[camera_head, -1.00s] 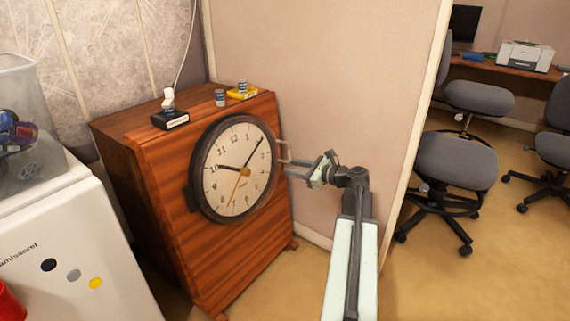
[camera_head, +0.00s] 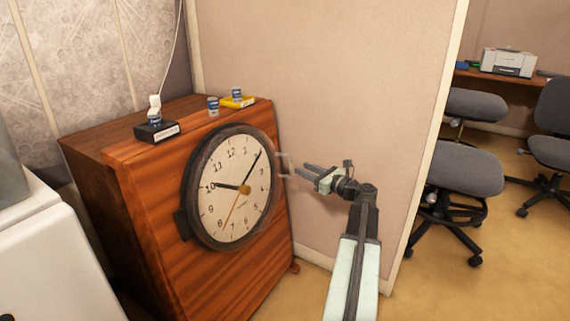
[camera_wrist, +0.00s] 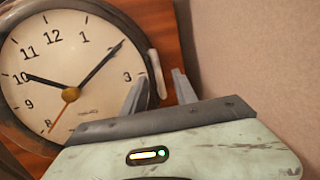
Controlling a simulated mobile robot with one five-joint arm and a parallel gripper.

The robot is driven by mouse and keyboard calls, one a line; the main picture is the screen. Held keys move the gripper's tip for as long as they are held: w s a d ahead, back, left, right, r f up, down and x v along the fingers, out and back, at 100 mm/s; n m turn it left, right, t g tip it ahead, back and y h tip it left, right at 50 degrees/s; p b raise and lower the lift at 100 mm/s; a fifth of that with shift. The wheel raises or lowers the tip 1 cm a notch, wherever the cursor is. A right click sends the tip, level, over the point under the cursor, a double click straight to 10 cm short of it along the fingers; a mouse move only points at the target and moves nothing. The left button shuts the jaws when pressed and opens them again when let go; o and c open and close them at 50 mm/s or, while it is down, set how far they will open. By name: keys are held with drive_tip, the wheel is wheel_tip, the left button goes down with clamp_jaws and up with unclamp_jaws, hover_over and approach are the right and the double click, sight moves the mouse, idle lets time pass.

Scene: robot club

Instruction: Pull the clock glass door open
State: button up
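The round clock (camera_head: 228,187) has a dark rim and a white face, and sits on the front of a wooden cabinet. Its glass door looks shut, with a dark hinge-like block at the left rim. A pale handle (camera_head: 284,165) sticks out from the right rim; it also shows in the wrist view (camera_wrist: 157,74). My gripper (camera_head: 300,169) is open and empty, just right of the handle, with its fingers pointing left toward it. In the wrist view the handle appears between the two fingertips (camera_wrist: 160,88). I cannot tell whether they touch it.
The wooden cabinet (camera_head: 150,210) carries small cans, a black box (camera_head: 156,131) and a yellow box (camera_head: 237,102) on top. A beige partition (camera_head: 330,80) stands close behind my gripper. A white appliance (camera_head: 50,265) is at left. Office chairs (camera_head: 465,168) stand at right.

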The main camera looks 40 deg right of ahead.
sight(291, 165)
drive_tip(key=w, duration=0.7)
drive_tip(key=shift+w+a, duration=0.15)
drive_tip(key=shift+a, duration=0.15)
clamp_jaws()
drive_tip(key=shift+a+f, duration=0.1)
drive_tip(key=shift+a, duration=0.1)
idle(0.6)
